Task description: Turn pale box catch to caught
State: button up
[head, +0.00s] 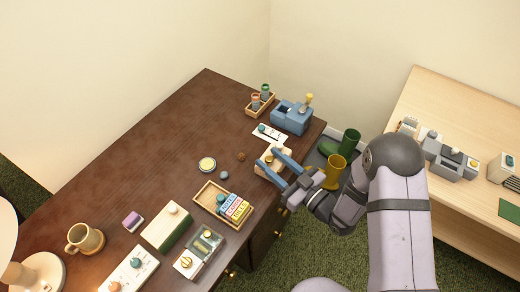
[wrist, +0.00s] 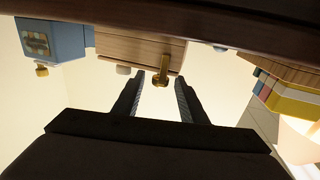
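The pale wooden box (head: 270,156) stands near the right edge of the dark desk, partly hidden by my gripper (head: 270,156) in the head view. In the wrist view, the pale box (wrist: 138,48) shows at the top with a brass catch (wrist: 163,68) on its face. The catch has a bar and a rounded end. My gripper (wrist: 160,80) is open, with one finger on each side of the catch in the picture. I cannot tell whether either finger touches it.
A blue box-like device (head: 291,117) stands behind the pale box; a white card (head: 269,134) lies near it. A tray (head: 206,191) of coloured blocks sits in front. Yellow (head: 334,172) and green boots stand on the floor beside the desk. The desk's back left is clear.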

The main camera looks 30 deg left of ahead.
jog(key=shift+p+x, duration=0.4)
jog(key=shift+x, duration=2.2)
grip_shut()
